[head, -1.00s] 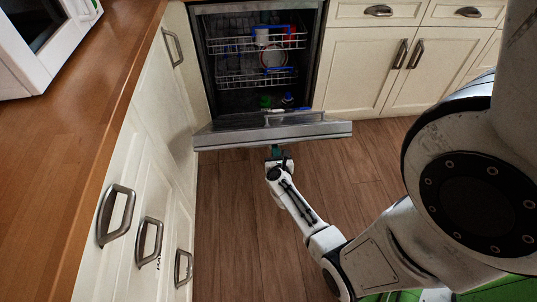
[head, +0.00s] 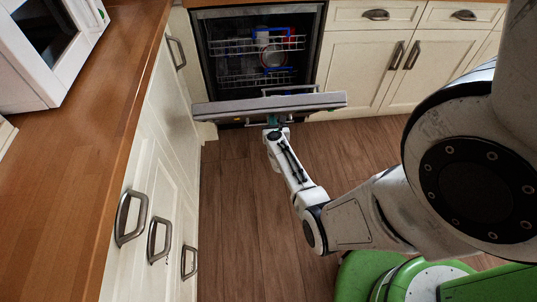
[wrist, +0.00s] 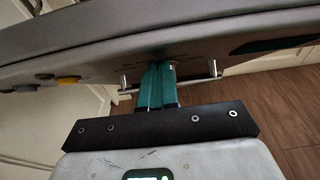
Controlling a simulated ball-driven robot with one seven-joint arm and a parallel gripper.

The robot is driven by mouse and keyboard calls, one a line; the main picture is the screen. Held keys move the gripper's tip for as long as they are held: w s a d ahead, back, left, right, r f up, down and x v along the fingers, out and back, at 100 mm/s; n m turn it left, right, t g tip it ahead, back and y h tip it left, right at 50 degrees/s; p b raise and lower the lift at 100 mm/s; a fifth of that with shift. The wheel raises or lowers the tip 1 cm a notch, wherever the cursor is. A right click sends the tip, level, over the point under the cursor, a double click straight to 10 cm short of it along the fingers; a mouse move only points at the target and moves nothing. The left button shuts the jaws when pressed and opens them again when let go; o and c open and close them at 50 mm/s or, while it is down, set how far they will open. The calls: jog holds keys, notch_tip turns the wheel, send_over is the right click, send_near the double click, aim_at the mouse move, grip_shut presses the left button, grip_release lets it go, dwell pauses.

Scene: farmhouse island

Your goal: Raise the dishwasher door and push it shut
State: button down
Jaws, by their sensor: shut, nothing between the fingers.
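The dishwasher (head: 201,48) stands open at the back, with its racks showing. Its door (head: 225,109) is partly raised, tilted across the lower front of the opening. In the wrist view the door (wrist: 110,55) spans the picture, with a metal bar handle (wrist: 200,84) on it. My gripper (head: 273,121) is at the door's outer side, below its top edge. In the wrist view its teal fingers (wrist: 158,85) are together and empty, close against the door beside the handle. Whether they touch the door I cannot tell.
Dish racks (head: 255,45) hold several dishes inside the dishwasher. Cream cabinets (head: 365,70) with handles stand to the right. A wooden counter (head: 100,130) with a white appliance (head: 60,60) runs along the left above drawers. The wooden floor (head: 240,220) is clear.

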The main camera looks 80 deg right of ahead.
aim_at(271, 103)
jog(key=d+r, duration=0.1)
jog(key=w+d+r+p, duration=0.1)
jog(key=d+r, duration=0.1)
jog(key=d+r+p, duration=0.1)
jog(key=r, duration=0.1)
jog(key=shift+w+d+r, duration=0.2)
jog(key=shift+w+r, duration=0.05)
jog(key=shift+w, duration=0.15)
jog(key=shift+d, duration=0.15)
jog(key=w+d+r+b, duration=0.1)
jog(key=w+d+r, duration=0.2)
jog(key=d+r, duration=0.2)
jog(key=w+d+r+b, duration=0.1)
jog(key=w+d+r, duration=0.2)
jog(key=d, duration=0.7)
jog(key=shift+w+d+r, duration=0.15)
jog(key=shift+w+r, duration=0.1)
jog(key=shift+r, duration=0.65)
